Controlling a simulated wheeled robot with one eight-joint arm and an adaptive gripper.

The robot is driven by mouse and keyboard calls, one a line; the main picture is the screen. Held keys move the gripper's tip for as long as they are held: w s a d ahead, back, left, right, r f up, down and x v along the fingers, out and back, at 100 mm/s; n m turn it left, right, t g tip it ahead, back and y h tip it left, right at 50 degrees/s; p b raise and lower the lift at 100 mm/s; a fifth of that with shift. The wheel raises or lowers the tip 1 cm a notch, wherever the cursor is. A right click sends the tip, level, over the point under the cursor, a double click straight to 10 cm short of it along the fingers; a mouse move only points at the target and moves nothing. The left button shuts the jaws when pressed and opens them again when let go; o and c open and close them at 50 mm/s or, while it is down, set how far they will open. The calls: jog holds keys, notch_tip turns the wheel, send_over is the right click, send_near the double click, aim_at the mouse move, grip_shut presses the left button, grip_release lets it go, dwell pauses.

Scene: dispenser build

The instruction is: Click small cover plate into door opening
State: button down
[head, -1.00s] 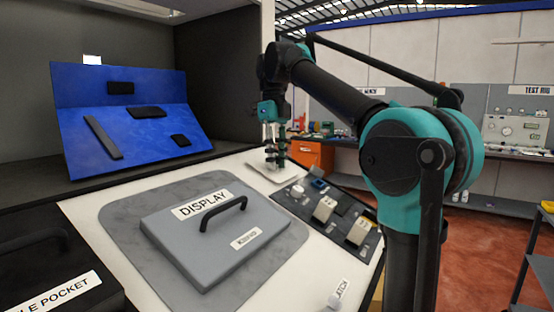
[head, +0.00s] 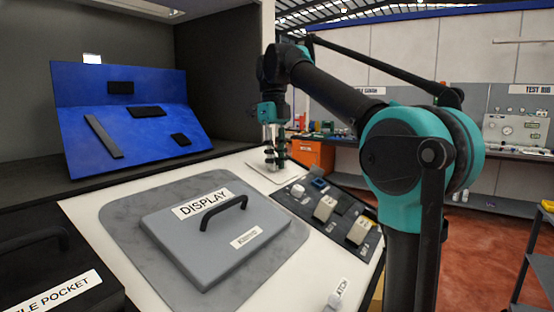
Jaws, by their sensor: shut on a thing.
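A grey door panel labelled DISPLAY (head: 185,240), with a black handle, lies on a grey mat on the white worktop. No opening can be made out on it. My gripper (head: 273,163) points down over a small pale tray (head: 262,176) at the back of the worktop, beyond the panel. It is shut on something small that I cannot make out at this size. The small cover plate cannot be told apart for certain.
A black parts tray (head: 290,206) with several small parts stands right of the panel. A blue tilted board (head: 70,135) with dark pieces stands at the back left. A black box with a handle (head: 60,290) is at the front left. White worktop (head: 310,275) shows between panel and parts tray.

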dwell(0.4)
jog(key=c, duration=0.7)
grip_release()
jog(key=shift+w+a+r, duration=0.1)
jog(key=shift+w+r, duration=0.05)
jog(key=shift+r, duration=0.8)
jog(key=shift+w+a+r, duration=0.1)
jog(key=shift+w+r, duration=0.05)
jog(key=shift+r, duration=0.85)
jog(key=shift+w+r, duration=0.15)
jog(key=shift+r, duration=0.8)
